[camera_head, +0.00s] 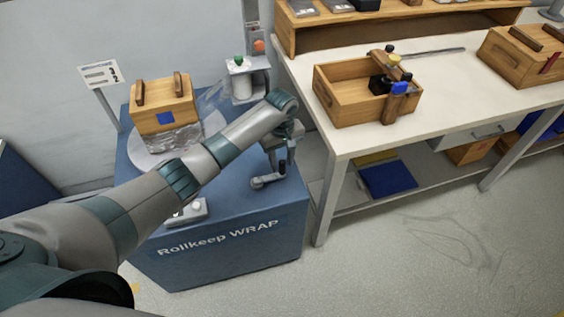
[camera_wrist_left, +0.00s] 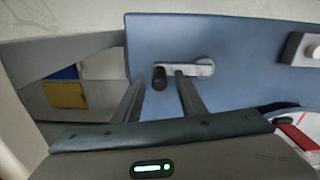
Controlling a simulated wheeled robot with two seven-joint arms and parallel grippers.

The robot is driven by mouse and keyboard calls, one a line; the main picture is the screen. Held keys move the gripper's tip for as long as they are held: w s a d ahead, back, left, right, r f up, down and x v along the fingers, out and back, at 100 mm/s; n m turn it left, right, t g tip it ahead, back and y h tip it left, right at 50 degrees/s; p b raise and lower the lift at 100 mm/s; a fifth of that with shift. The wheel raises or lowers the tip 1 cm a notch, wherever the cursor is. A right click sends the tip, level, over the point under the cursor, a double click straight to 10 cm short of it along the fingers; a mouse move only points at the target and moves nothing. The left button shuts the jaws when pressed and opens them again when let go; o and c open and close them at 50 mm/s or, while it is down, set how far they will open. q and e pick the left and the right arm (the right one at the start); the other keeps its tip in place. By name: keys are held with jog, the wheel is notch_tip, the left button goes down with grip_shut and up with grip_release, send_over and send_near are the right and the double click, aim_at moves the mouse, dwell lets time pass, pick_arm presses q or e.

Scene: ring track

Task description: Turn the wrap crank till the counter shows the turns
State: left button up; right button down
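The wrap crank (camera_head: 265,181) is a grey arm with a dark upright knob, on the top of the blue "Rollkeep WRAP" machine (camera_head: 220,250). In the left wrist view the crank arm (camera_wrist_left: 200,68) extends right from the dark knob (camera_wrist_left: 159,78). My left gripper (camera_head: 283,158) is above the knob, fingers pointing down. In the wrist view its fingers (camera_wrist_left: 160,84) are apart, one each side of the knob, with gaps showing. A small grey box (camera_head: 187,212), perhaps the counter, is partly behind my arm; its reading is illegible. My right gripper is out of view.
A wooden crate (camera_head: 162,104) stands on the film-wrapped load on the round turntable (camera_head: 144,158). A sign (camera_head: 100,74) stands behind it. A film post with green and red buttons (camera_head: 240,80) is behind the crank. A white workbench (camera_head: 450,95) is close at right.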

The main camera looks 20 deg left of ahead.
pick_arm(q)
jog(key=shift+f, duration=0.5)
grip_shut()
